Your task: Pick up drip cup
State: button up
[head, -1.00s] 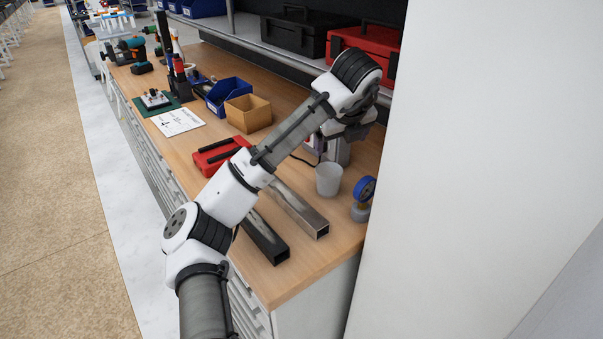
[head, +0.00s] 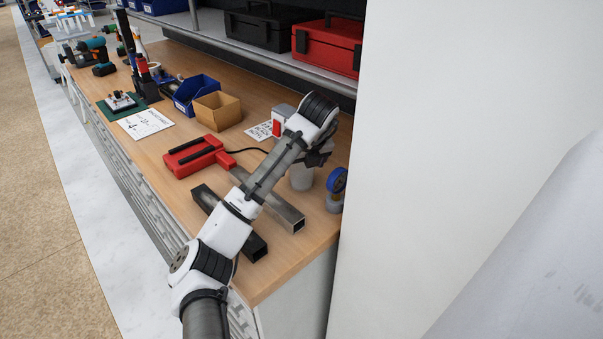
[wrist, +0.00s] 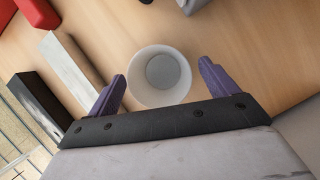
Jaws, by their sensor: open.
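The drip cup (head: 302,178) is a small whitish, translucent cup standing upright on the wooden bench near its right end. In the wrist view the cup (wrist: 160,77) shows from above, empty inside. My gripper (wrist: 160,85) is open, with its two purple fingers apart and the cup just ahead of and partly between their tips. No contact with the cup can be made out. In the head view my gripper (head: 318,157) is above the cup, and the arm's end hides part of the cup's upper side.
A blue round gauge (head: 337,181) stands close to the cup's right. Two metal square tubes (head: 280,208) (head: 250,240) lie to its left. A tall white panel (head: 440,130) bounds the bench's right side.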

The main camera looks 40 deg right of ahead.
aim_at(300, 170)
jog(key=shift+x, duration=1.5)
jog(key=shift+c, duration=0.5)
jog(key=c, duration=1)
jog(key=shift+o, duration=0.2)
jog(key=shift+a+r, duration=0.1)
